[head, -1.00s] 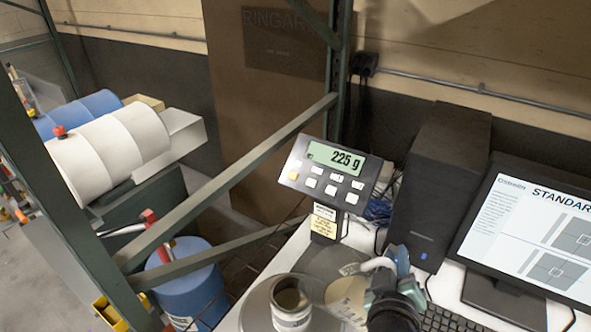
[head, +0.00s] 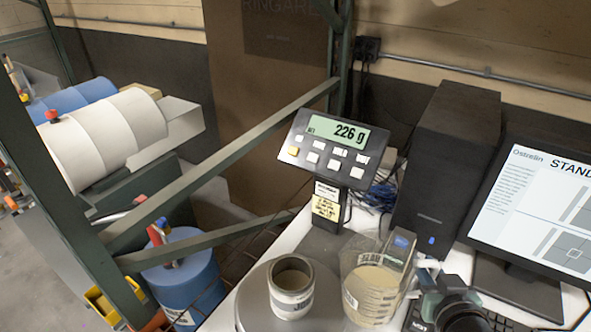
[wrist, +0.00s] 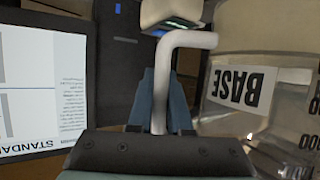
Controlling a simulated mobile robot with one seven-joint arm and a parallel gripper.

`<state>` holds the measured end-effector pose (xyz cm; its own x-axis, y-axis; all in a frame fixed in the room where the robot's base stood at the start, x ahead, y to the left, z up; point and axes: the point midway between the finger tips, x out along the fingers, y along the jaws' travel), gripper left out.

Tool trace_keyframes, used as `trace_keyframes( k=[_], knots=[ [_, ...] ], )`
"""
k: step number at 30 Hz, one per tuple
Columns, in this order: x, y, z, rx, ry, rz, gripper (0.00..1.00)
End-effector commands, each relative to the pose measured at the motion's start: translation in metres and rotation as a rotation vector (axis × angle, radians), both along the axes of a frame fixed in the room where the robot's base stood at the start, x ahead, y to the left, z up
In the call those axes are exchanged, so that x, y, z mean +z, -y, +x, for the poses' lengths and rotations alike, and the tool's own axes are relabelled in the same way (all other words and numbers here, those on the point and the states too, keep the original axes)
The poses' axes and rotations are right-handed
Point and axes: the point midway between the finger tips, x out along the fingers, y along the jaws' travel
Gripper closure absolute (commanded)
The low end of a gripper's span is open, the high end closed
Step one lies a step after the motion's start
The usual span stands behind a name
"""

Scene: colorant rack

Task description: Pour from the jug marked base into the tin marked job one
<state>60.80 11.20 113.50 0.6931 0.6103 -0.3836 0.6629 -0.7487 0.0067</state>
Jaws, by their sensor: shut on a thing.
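The jug marked base (head: 375,285) is clear, holds beige liquid, and looks close to upright just right of the tin. Its BASE label (wrist: 240,86) shows inverted in the wrist view. My gripper (head: 428,283) is right of the jug, shut on its pale handle (wrist: 160,85); the blue fingers (wrist: 160,100) lie around the handle. The open tin (head: 291,290) stands upright on the round scale plate (head: 252,312).
The scale display (head: 335,145) reads 226 g and stands behind the tin. A green rack brace (head: 220,180) crosses on the left.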

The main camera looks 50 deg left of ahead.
Motion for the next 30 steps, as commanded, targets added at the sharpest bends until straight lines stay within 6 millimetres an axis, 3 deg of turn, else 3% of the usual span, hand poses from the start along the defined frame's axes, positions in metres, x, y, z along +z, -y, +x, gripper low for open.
trace_keyframes(
  k=[5, 18, 30],
  knots=[
    [0.003, 0.001, 0.001, 0.0, -0.016, 0.025, 1.0],
    [0.048, 0.001, 0.001, 0.001, -0.015, 0.025, 1.0],
    [0.048, 0.001, 0.001, 0.0, -0.016, 0.024, 1.0]
  ],
)
